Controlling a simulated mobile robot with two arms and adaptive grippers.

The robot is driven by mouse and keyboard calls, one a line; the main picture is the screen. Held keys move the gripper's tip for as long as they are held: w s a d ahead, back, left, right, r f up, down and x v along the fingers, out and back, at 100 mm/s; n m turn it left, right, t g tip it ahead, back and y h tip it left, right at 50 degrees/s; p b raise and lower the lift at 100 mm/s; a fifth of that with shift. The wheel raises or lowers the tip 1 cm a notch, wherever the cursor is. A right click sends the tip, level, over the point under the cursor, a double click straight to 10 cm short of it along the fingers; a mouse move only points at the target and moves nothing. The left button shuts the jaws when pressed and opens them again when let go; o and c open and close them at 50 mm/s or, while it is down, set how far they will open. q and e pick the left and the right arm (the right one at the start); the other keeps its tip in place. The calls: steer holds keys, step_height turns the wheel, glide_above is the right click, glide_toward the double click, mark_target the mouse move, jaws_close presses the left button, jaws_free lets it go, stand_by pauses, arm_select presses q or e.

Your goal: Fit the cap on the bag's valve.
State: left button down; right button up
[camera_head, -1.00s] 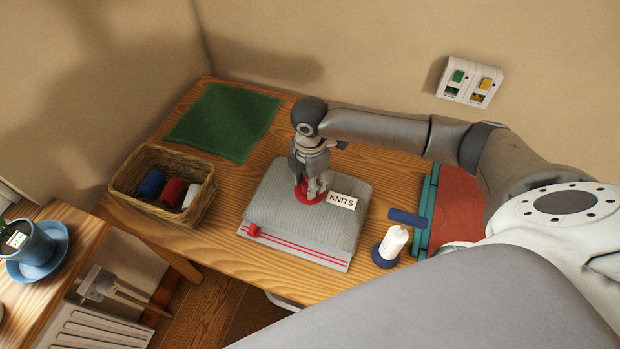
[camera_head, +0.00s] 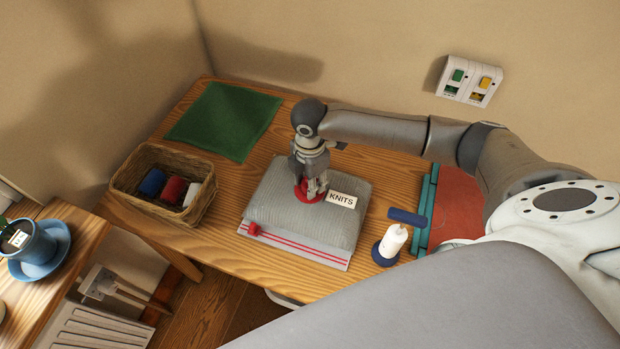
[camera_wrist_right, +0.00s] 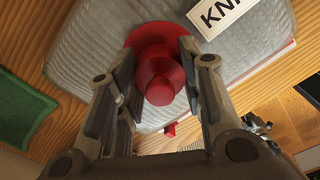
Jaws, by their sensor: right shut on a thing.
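The grey vacuum bag (camera_head: 275,208), labelled KNITS (camera_head: 341,200), lies on the wooden table. Its red round valve flange (camera_wrist_right: 148,34) shows on top of the bag in the right wrist view. My right gripper (camera_head: 314,194) points down at the valve. Its fingers are shut on the red cap (camera_wrist_right: 160,82), which lines up over the flange in the right wrist view. Whether the cap touches or sits on the valve cannot be told, as the cap and fingers hide the valve's middle. My left gripper is not in view.
A wicker basket (camera_head: 128,191) with coloured rolls stands left of the bag. A green cloth (camera_head: 224,121) lies behind. A white and blue lint roller (camera_head: 392,241) stands at the right, near a teal-edged red stack (camera_head: 455,212). A small red slider (camera_head: 254,230) sits on the bag's front edge.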

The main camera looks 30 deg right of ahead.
stand_by(0.4)
steer(key=o, duration=0.8)
steer(key=shift+o, duration=0.2)
step_height(320, 180, up, 12)
stand_by(0.5)
